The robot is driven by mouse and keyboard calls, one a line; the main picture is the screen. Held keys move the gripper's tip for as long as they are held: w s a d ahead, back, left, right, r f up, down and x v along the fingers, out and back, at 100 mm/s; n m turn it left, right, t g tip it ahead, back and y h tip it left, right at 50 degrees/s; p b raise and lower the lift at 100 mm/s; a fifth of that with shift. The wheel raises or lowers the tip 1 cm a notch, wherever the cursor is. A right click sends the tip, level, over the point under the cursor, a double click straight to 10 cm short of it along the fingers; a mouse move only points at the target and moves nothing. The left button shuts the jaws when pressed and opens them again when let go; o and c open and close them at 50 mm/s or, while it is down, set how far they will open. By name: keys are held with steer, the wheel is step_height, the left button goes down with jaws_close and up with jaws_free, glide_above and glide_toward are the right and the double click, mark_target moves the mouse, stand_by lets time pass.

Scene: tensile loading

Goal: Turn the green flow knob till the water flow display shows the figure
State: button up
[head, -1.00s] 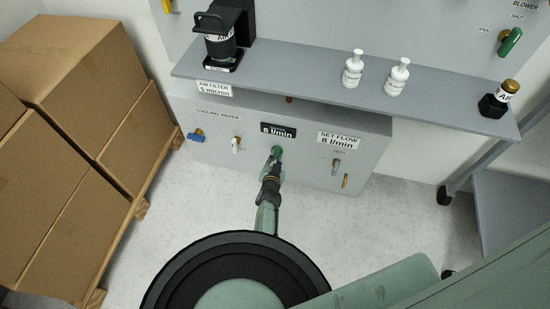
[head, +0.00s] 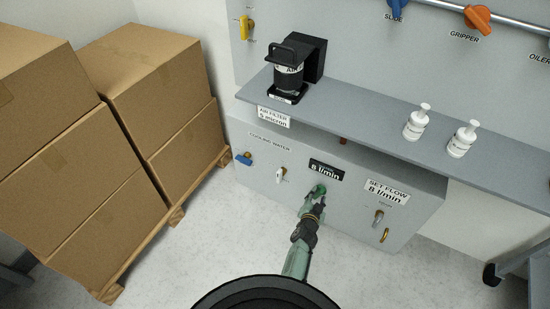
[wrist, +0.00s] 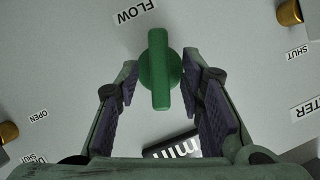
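The green flow knob (wrist: 160,70) is in the middle of the wrist view, its bar handle upright in the picture. It also shows on the grey cooling water panel in the head view (head: 319,190). My gripper (wrist: 160,80) is open, one finger on each side of the knob, with a small gap to it on both sides. In the head view my gripper (head: 315,204) is at the knob. The water flow display (head: 326,169) above the knob reads 8 l/min. The set flow label (head: 387,191) to its right also reads 8 l/min.
A blue handle (head: 243,159) and a white handle (head: 280,175) sit left of the knob, yellow-brown fittings (head: 384,235) to the right. A shelf (head: 370,128) with an air filter (head: 288,76) and two white bottles juts out above. Stacked boxes (head: 150,70) stand at left.

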steer(key=p+v, duration=0.8)
steer(key=v, duration=0.3)
steer(key=w+a+r+n+t+y, duration=0.1)
steer(key=w+a+r+t+y, duration=0.1)
steer(key=w+a+r, duration=0.5)
steer(key=w+a+r+n+t+y+b, duration=0.1)
steer(key=w+a+r+n+t+y, duration=0.1)
steer(key=w+a+r, duration=0.6)
step_height(320, 180, up, 5)
steer(key=shift+w+a+r+n+t, duration=0.2)
steer(key=shift+w+r+n+t, duration=0.15)
steer(key=shift+t, duration=0.35)
steer(key=shift+f, duration=0.1)
